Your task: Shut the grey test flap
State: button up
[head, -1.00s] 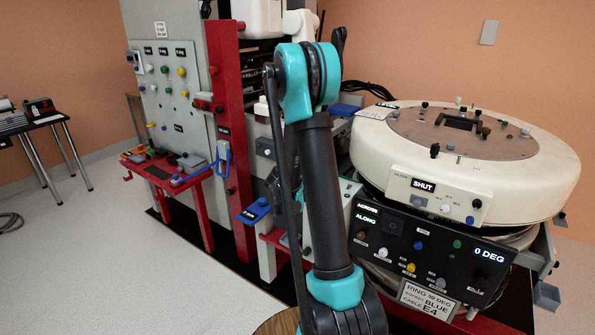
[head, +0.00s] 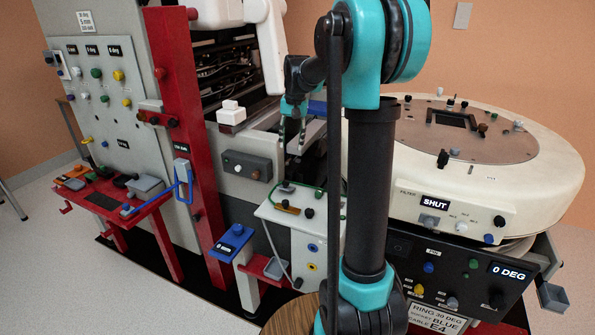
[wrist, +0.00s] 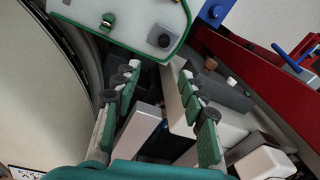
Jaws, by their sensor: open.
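No label that I can read marks the grey test flap, so I cannot tell which grey part it is. A grey lid-like piece (head: 146,187) sits on the red shelf at left. A small grey piece (head: 274,268) stands at the red bracket low in the middle. Another grey tray-like piece (head: 553,298) hangs at the lower right of the ring. My gripper (head: 293,135) hangs above the white-and-green panel, beside the grey box with knobs. In the wrist view its green-padded fingers (wrist: 160,115) are apart with nothing clearly held between them.
The white-and-green panel (head: 300,235) stands below my gripper. The grey knob box (head: 245,165) and red post (head: 180,130) are to its left. The round cream ring (head: 480,165), with a SHUT display, fills the right. Floor is clear at lower left.

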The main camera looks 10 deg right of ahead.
aim_at(286, 181)
jog(key=f, duration=0.5)
jog(key=a+f, duration=0.1)
jog(key=f, duration=0.4)
jog(key=a+f, duration=0.1)
jog(key=f, duration=0.5)
jog(key=shift+w, duration=0.3)
jog(key=shift+a, duration=0.1)
grip_shut()
